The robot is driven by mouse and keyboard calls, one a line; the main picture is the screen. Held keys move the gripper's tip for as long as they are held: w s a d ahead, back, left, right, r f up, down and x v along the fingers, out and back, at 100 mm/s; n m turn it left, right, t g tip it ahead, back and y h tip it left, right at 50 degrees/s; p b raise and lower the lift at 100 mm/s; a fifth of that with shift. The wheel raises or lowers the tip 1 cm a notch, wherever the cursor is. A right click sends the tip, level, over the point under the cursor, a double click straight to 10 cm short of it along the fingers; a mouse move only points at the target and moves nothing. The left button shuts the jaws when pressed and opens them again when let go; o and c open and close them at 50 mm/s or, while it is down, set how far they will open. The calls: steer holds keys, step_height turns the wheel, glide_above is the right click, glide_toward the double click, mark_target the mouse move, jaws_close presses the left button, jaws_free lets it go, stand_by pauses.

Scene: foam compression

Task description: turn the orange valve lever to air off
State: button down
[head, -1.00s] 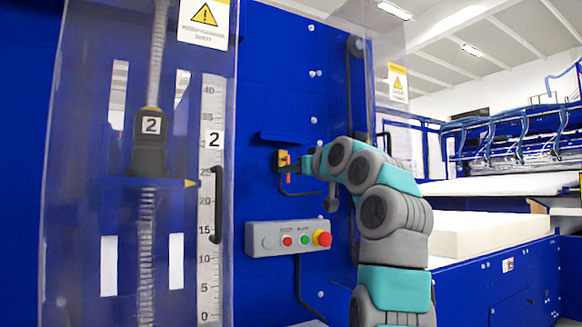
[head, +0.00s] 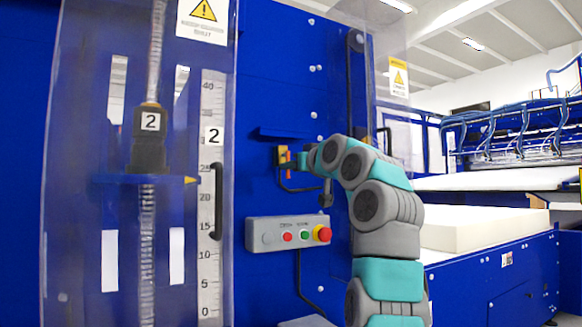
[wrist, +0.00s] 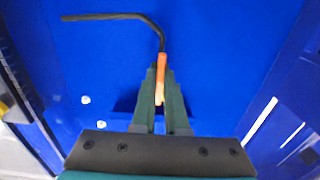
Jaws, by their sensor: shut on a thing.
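The orange valve lever (head: 283,157) is on the blue machine panel, above the grey button box. In the wrist view the lever (wrist: 162,62) stands between my fingertips and runs down between the fingers, with a paler lower part. My gripper (wrist: 161,74) is shut on the lever, one dark green finger on each side. In the head view my gripper (head: 299,160) reaches the valve from the right, and my wrist partly hides the valve body. Any air off marking is too small to read.
The grey button box (head: 289,234) with a red emergency knob sits just below. A clear guard (head: 90,215) with a scale stands to the left, and another clear panel is behind my arm. A thin black line (wrist: 115,16) bends away from the valve. White foam (head: 485,231) lies at right.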

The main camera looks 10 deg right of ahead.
steer(key=shift+a+m, duration=0.2)
steer(key=shift+m, duration=0.5)
stand_by(0.7)
steer(key=shift+s+a+r+m+b, duration=0.1)
steer(key=shift+s+a+m+b, duration=0.15)
steer(key=shift+m, duration=0.25)
stand_by(0.5)
steer(key=shift+w+d, duration=0.1)
stand_by(0.3)
steer(key=shift+a+m+p, duration=0.3)
steer(key=shift+m, duration=0.9)
steer(key=shift+s+a+r+m+p, duration=0.1)
steer(key=shift+a+r+m+p, duration=0.3)
steer(key=shift+m, duration=1.75)
steer(key=shift+s+a+r+m+p, duration=0.15)
steer(key=shift+r+m+p, duration=0.4)
steer(key=shift+m, duration=1.65)
steer(key=shift+s+a+r+m+p, duration=0.1)
steer(key=shift+a+r+m+p, duration=0.25)
steer(key=shift+m, duration=1.8)
steer(key=shift+d+r, duration=0.1)
steer(key=shift+r, duration=0.1)
